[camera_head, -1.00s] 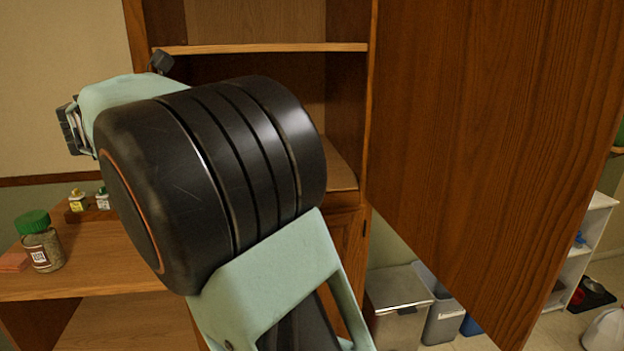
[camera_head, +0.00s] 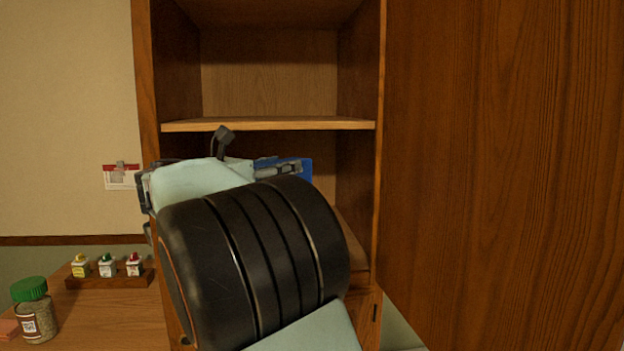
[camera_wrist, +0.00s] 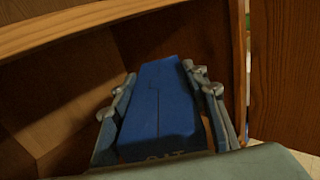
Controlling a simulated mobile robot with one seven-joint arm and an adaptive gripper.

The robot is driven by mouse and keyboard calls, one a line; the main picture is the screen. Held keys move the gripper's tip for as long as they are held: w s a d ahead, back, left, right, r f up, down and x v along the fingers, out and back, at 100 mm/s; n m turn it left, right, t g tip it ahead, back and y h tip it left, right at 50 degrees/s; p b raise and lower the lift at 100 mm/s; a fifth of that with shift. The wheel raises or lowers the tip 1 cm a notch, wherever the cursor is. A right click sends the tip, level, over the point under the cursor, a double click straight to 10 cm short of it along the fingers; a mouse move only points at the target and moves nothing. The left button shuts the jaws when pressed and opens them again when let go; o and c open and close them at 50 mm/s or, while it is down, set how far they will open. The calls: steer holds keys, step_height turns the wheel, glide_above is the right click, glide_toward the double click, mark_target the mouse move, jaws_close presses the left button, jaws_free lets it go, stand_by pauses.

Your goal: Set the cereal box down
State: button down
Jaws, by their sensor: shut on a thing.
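The cereal box (camera_wrist: 160,105) is blue and sits between the two fingers of my gripper (camera_wrist: 158,76) in the wrist view. My gripper is shut on it, with a finger along each side. Part of its lettering shows at the near end. In the head view only a small blue part of the box (camera_head: 306,170) shows beyond my arm, in the cabinet's opening below the upper shelf (camera_head: 270,125). My arm hides most of the gripper and the box's underside there. I cannot tell whether the box touches a surface.
An open wooden door (camera_head: 500,170) stands at the right of the cabinet. The space above the upper shelf looks empty. At left, a counter holds a green-lidded jar (camera_head: 36,318) and a rack (camera_head: 110,280) of small bottles. A small red-and-white item (camera_head: 120,177) shows against the wall.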

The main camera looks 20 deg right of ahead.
steer(key=w+d+f, duration=0.1)
steer(key=w+d, duration=0.1)
steer(key=d, duration=0.3)
steer(key=w+d+f+p, duration=0.1)
steer(key=w+d+f, duration=0.1)
steer(key=d, duration=0.3)
steer(key=shift+w+f, duration=0.2)
steer(key=shift+w, duration=0.6)
steer(key=shift+d, duration=0.1)
steer(key=c, duration=1.1)
jaws_free()
steer(key=shift+f, duration=0.15)
steer(key=shift+c, duration=0.2)
steer(key=b+v, duration=0.1)
steer(key=v, duration=1.1)
